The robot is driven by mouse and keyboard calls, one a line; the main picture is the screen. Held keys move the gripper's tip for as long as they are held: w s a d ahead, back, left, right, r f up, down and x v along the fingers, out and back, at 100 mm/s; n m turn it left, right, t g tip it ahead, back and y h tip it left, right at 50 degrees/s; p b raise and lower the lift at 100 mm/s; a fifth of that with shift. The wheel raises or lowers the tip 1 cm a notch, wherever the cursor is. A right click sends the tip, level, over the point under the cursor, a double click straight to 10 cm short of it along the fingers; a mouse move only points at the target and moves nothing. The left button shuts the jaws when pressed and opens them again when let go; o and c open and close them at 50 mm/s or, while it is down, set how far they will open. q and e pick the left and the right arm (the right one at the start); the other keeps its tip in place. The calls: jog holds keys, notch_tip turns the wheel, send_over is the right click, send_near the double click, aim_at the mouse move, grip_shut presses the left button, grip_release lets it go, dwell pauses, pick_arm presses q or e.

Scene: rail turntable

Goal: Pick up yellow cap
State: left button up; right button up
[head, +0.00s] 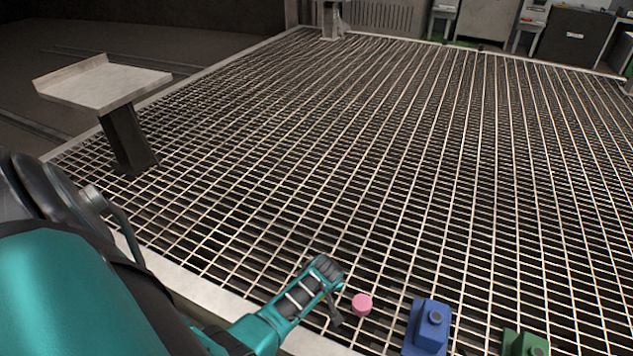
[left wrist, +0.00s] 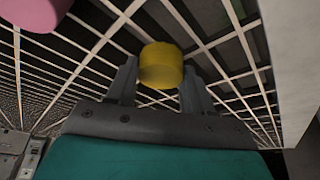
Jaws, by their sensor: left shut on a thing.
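The yellow cap (left wrist: 161,65) sits between the two grey fingers of my left gripper (left wrist: 158,86) in the left wrist view. The gripper is shut on it. In the head view my left gripper (head: 335,309) is low at the bottom centre, its fingers partly hidden by the teal wrist. The yellow cap cannot be seen in the head view. My right gripper is in neither view.
A pink cap (head: 362,304) is just right of my left gripper; it also shows in the left wrist view (left wrist: 34,12). A blue block (head: 428,328) and a green block (head: 524,344) stand further right. A metal stand (head: 103,86) is at the left. The grating beyond is clear.

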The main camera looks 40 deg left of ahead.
pick_arm(q)
jog(key=shift+r+p, duration=0.35)
jog(key=shift+r, duration=0.15)
notch_tip(320, 180, up, 19)
jog(key=p, duration=0.9)
jog(key=o, duration=0.4)
jog(key=c, duration=0.4)
jog(key=shift+o, duration=0.2)
jog(key=shift+d, duration=0.15)
